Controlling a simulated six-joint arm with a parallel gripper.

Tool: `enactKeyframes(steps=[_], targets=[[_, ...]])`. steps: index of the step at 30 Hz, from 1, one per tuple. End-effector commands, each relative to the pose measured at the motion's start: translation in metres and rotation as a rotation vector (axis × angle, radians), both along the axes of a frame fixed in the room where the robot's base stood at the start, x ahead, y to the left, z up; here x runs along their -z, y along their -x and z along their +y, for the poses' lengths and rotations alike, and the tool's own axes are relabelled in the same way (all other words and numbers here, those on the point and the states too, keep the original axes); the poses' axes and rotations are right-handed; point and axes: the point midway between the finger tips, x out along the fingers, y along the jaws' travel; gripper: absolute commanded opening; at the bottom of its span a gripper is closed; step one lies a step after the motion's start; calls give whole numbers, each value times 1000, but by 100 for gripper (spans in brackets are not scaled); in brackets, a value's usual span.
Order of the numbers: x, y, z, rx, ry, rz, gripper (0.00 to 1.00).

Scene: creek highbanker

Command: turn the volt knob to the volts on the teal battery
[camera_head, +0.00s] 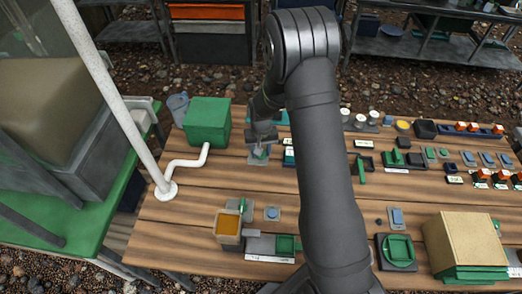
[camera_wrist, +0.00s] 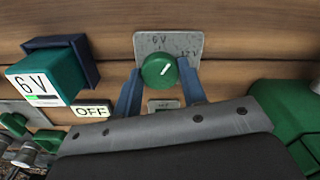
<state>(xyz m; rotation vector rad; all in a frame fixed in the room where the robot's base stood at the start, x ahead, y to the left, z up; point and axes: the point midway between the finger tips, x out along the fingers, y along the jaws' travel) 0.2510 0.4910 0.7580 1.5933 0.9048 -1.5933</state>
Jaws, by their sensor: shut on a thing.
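The volt knob (camera_wrist: 158,71) is a round green knob with a white pointer line, on a grey plate (camera_wrist: 145,42) marked 6 V and 12 V. In the wrist view its line points up and right, roughly toward the 12 V mark. My gripper (camera_wrist: 160,70) is shut on the knob, with a blue finger on each side. The teal battery (camera_wrist: 38,76) carries a 6 V label and sits in a dark blue holder left of the knob. In the head view, my gripper (camera_head: 262,148) is over the plate (camera_head: 257,161), left of my arm.
An OFF label (camera_wrist: 92,111) lies near the battery. A green box (camera_head: 207,122) with a white pipe (camera_head: 187,163) stands left of the knob in the head view. Several small parts and a tan box (camera_head: 465,240) occupy the right side of the wooden table.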

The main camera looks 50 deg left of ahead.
Motion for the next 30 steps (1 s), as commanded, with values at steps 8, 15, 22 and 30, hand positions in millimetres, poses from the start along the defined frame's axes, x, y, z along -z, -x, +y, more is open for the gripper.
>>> enactKeyframes(steps=[8, 15, 22, 30], targets=[[0, 0, 0, -17, 0, 0, 22], [0, 0, 0, -189, 0, 0, 22], [0, 0, 0, -445, 0, 0, 22], [0, 0, 0, -539, 0, 0, 22]])
